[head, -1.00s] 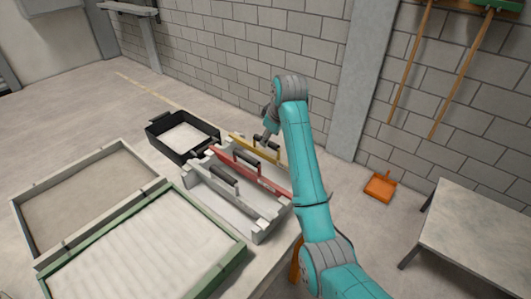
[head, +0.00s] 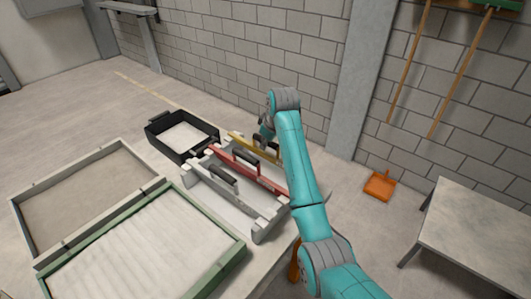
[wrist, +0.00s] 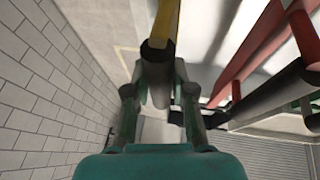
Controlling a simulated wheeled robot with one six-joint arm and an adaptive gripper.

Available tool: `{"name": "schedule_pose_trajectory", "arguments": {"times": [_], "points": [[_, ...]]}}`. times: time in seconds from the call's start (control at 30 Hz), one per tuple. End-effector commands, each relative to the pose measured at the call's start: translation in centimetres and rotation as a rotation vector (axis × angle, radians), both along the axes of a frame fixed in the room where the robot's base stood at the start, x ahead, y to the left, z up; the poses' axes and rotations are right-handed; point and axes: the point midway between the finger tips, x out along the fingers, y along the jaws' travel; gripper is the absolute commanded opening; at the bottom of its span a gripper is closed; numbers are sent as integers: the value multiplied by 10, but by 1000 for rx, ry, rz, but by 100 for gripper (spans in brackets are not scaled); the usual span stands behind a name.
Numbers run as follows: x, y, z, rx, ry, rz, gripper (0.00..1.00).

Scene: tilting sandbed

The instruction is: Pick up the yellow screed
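The yellow screed (head: 240,139) rests at the back of the grey rack, beyond the red screed (head: 243,166) and the grey screed (head: 235,193). Its dark handle shows partly beside my gripper (head: 264,138), which is lowered over it. In the wrist view the yellow screed (wrist: 165,22) comes down from the top, and its dark grey handle (wrist: 156,62) lies between the two fingers of my gripper (wrist: 160,92). The fingers stand apart on either side of the handle. Firm contact is not visible. The red screed (wrist: 262,55) is to the right there.
The grey-framed sandbed (head: 92,155) and green-framed sandbed (head: 222,262) lie to the left. A block wall (head: 235,75) is beyond. An orange dustpan (head: 380,185) and a low table (head: 475,235) are right.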

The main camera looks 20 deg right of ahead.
Motion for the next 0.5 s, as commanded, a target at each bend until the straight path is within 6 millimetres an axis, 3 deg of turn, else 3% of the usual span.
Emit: {"name": "schedule_pose_trajectory", "arguments": {"times": [0.37,0.5], "points": [[0,0,2,0,-2,0,0],[1,0,15,0,-5,0,0]]}}
